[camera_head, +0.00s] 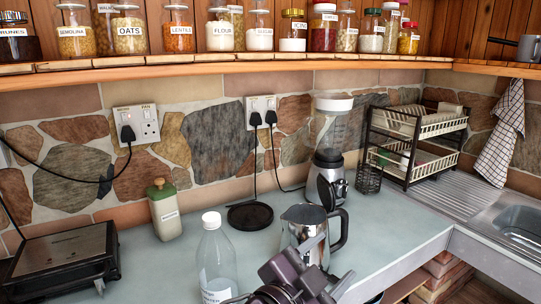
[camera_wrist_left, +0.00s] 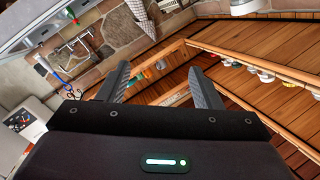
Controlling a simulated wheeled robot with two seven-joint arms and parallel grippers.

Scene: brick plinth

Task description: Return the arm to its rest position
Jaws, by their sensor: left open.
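My left gripper (camera_head: 330,262) is at the bottom middle of the head view, in front of the steel jug and above the counter. Its fingers are apart and nothing is between them. In the left wrist view the two dark fingers of the left gripper (camera_wrist_left: 160,68) are spread, with only distant shelves and wall seen between them. The jug (camera_head: 303,228) is partly hidden behind the gripper in the head view. I cannot tell whether they touch. My right gripper does not show.
A clear bottle (camera_head: 217,262) stands left of the gripper. A green-lidded container (camera_head: 164,210), a blender (camera_head: 328,165), a dish rack (camera_head: 415,140) and a black grill (camera_head: 63,262) stand on the counter. A jar shelf (camera_head: 250,62) runs above. Counter right of the jug is clear.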

